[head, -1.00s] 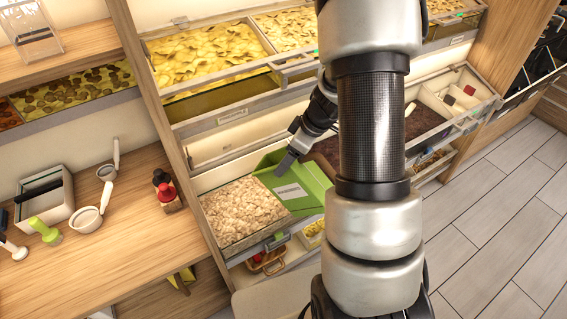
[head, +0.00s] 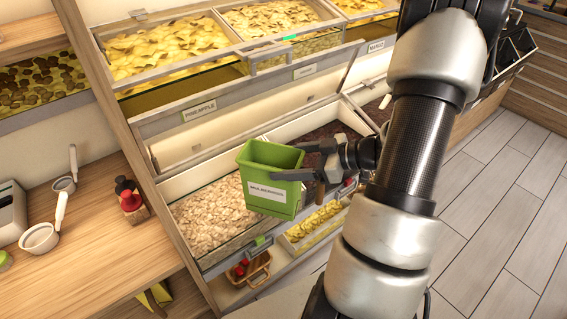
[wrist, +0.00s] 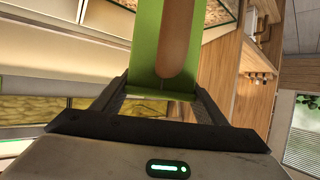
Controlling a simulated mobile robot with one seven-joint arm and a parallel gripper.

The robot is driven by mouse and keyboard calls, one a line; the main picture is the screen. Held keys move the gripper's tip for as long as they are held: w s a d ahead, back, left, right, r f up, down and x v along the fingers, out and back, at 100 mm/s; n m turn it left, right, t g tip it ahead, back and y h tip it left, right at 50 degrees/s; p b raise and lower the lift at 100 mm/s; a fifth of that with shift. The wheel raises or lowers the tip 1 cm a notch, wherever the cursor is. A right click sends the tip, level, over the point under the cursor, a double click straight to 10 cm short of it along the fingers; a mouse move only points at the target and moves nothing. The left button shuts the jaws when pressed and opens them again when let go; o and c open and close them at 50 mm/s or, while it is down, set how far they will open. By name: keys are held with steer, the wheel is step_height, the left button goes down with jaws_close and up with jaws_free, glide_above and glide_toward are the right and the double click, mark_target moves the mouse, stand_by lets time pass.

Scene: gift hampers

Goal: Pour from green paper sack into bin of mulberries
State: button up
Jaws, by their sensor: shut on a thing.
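The green paper sack (head: 258,158) with a white label is held up in front of the bins in the head view, nearly upright with its open mouth upward. My gripper (head: 300,161) reaches in from the right and is shut on its side. In the wrist view the sack (wrist: 148,60) stands between the fingers of my gripper (wrist: 160,98), with a long brown patch on it. Dark brown contents (head: 330,133), perhaps the mulberries, show in a bin behind my gripper, partly hidden by it. The sack's contents cannot be made out.
A bin of pale flakes (head: 205,218) lies below and left of the sack. Upper bins hold yellow slices (head: 165,50). A lower bin holds yellow pieces (head: 318,220). A wooden counter (head: 95,235) with a white scoop (head: 40,238) stands at left; floor is clear at right.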

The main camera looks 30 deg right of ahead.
steer(key=shift+r, duration=0.2)
step_height(320, 180, up, 5)
steer(key=p, duration=0.5)
steer(key=shift+f, duration=0.1)
stand_by(0.9)
steer(key=w+a+r+n+p, duration=0.1)
steer(key=w+a, duration=0.1)
steer(key=a, duration=0.4)
steer(key=w+a+r+g+y+p, duration=0.1)
steer(key=w+a+r+p, duration=0.1)
steer(key=a, duration=0.5)
steer(key=shift+w+n+p, duration=0.3)
steer(key=shift+w+n, duration=0.1)
steer(key=shift+w, duration=0.35)
